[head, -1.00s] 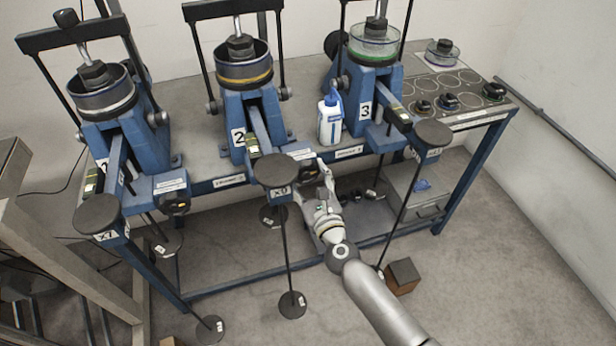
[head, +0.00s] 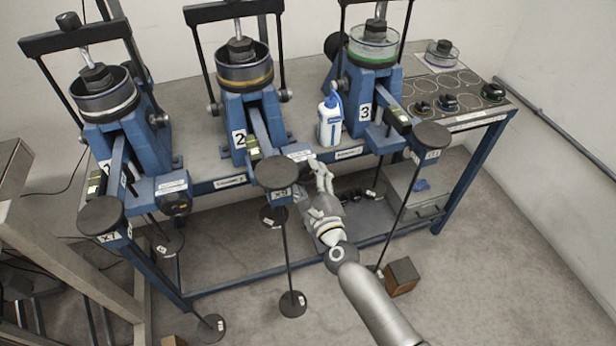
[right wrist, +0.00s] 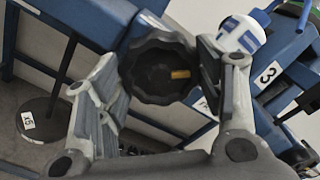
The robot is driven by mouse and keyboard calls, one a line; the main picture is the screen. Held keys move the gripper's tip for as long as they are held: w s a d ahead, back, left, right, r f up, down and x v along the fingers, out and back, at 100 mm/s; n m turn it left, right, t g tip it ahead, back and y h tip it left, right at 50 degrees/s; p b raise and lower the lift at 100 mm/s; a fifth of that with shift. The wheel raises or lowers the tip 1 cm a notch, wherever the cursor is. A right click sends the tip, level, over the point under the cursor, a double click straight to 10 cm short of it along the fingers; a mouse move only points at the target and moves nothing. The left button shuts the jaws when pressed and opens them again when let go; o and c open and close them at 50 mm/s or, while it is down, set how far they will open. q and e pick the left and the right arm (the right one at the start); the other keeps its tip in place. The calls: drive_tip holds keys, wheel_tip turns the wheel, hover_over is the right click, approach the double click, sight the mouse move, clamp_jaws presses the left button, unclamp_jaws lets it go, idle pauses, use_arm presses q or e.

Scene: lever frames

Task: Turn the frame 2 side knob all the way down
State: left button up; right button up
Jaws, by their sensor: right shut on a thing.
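Frame 2 (head: 238,140) is the middle blue lever frame on the bench, marked with a 2. Its black side knob (right wrist: 158,72), with a lobed rim and a yellow mark, fills the upper middle of the right wrist view. The yellow mark lies right of the knob's middle there. My right gripper (head: 314,176) is at the bench's front edge, just right of the frame 2 lever's round black end (head: 276,174). In the right wrist view its fingers (right wrist: 155,65) are shut on the knob, one on each side. In the head view the gripper mostly hides the knob. My left gripper is not in view.
Frame 1 (head: 150,130) stands left and frame 3 (head: 367,92) right. A white and blue bottle (head: 330,120) stands between frames 2 and 3. The frame 3 lever end (head: 432,135) juts out to the right. A brown box (head: 402,275) is on the floor.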

drive_tip(key=n, duration=0.3)
drive_tip(key=shift+n+p, duration=0.3)
drive_tip(key=shift+n, duration=0.1)
drive_tip(key=n, duration=0.3)
drive_tip(key=shift+n+p, duration=0.3)
drive_tip(key=n, duration=0.3)
drive_tip(key=shift+n+p, duration=0.35)
drive_tip(key=shift+n, duration=0.05)
drive_tip(key=n, duration=0.3)
drive_tip(key=shift+f+p, duration=0.1)
drive_tip(key=shift+p, duration=0.25)
drive_tip(key=n+p, duration=0.1)
drive_tip(key=n, duration=0.9)
drive_tip(key=shift+n, duration=0.3)
drive_tip(key=shift+f, duration=0.1)
drive_tip(key=o, duration=1)
